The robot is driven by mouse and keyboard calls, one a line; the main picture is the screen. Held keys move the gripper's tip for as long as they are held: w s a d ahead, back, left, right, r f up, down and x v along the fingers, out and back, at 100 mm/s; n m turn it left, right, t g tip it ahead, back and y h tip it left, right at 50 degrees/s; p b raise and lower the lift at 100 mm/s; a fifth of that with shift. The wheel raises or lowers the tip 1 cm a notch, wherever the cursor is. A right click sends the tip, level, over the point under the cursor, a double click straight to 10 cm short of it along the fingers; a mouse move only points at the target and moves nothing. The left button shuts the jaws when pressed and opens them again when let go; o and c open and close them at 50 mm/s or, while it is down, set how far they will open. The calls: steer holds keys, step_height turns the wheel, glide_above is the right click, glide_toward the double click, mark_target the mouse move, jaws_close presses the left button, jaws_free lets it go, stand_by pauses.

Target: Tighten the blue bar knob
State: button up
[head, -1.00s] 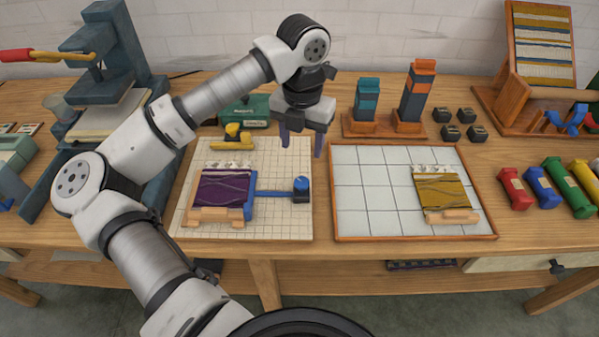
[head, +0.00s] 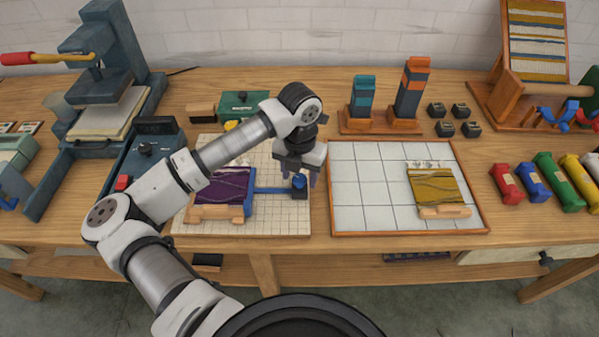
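The blue bar (head: 270,190) runs right from a purple woven piece (head: 222,187) on the gridded board (head: 270,222). The blue knob (head: 299,181) stands upright at the bar's right end, on a dark block. My gripper (head: 299,176) points down at the knob, with its fingers apart and the knob's top showing between them in the picture. The fingers look open and clear of the knob's sides. I cannot tell whether they are level with the knob or still above and behind it.
A tiled tray (head: 360,232) with a mustard woven piece (head: 437,187) lies close on the right. A green box (head: 243,104) stands behind the board. A dark device (head: 143,158) with a red button and a press (head: 112,60) stand left. Dark cubes (head: 445,129) and coloured rolls stand right.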

steer(key=c, duration=0.9)
